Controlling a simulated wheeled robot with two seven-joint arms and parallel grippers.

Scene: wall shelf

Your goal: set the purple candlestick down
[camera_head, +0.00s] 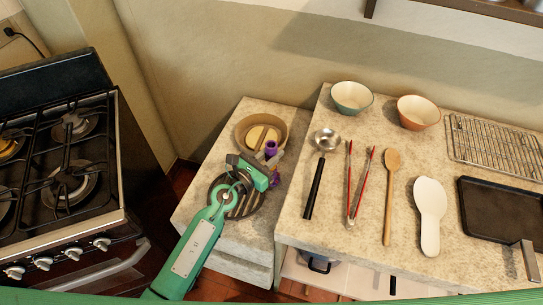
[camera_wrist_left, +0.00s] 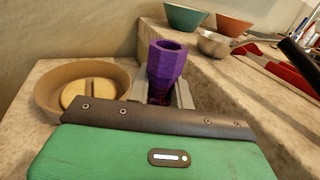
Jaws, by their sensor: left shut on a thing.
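The purple candlestick (camera_head: 271,148) shows above the left counter in the head view. It also shows in the left wrist view (camera_wrist_left: 166,62), with its faceted, cup-like top pointing up. My left gripper (camera_head: 274,162) is shut on it, with one finger on each side, as the left wrist view (camera_wrist_left: 160,93) shows. The gripper hides much of its lower part. I cannot tell whether its base touches the counter.
A tan bowl (camera_head: 244,125) with a yellowish piece inside is close behind the candlestick. The right counter (camera_head: 350,240) carries a ladle (camera_head: 325,140), red tongs (camera_head: 350,200) and bowls. A stove (camera_head: 60,160) is at left.

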